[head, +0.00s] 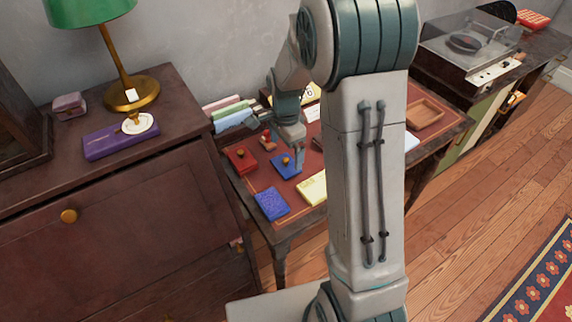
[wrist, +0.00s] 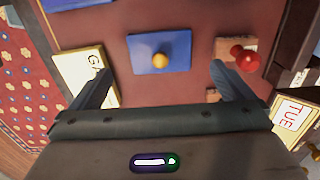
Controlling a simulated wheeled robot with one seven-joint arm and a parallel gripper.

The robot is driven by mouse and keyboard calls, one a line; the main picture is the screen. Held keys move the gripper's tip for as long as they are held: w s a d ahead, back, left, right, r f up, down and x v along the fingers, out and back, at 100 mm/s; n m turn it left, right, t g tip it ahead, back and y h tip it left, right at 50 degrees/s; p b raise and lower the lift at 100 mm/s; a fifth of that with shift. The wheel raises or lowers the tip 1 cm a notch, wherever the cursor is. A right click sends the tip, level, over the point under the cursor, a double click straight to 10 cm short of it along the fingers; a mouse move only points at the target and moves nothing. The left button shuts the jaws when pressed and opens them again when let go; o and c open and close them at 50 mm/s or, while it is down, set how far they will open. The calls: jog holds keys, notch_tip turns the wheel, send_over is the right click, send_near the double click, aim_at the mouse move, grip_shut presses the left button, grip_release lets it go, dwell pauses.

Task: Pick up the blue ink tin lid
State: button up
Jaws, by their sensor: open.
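The blue ink tin lid (wrist: 148,60) is a flat blue rectangle with a round yellow-orange knob (wrist: 160,60) in its middle. It lies on the desk's red top, and also shows in the head view (head: 281,170), partly behind my gripper. My gripper (wrist: 160,66) is open and empty. In the wrist view its two fingers stand apart, left and right of the lid, with the knob between them in the picture. I cannot tell the height of the fingertips above the lid.
A red tin (head: 238,163) with a knob and a red-knobbed stamp (wrist: 243,57) are near the lid. A patterned blue box (head: 271,205), a yellow lettered card (wrist: 80,72) and a day calendar (wrist: 291,118) lie around it. A wooden tray (head: 424,113) is at the right.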

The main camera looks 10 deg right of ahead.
aim_at(286, 159)
notch_tip(286, 159, down, 5)
jog(key=shift+f, duration=0.1)
jog(key=c, duration=1)
jog(key=shift+r, duration=0.2)
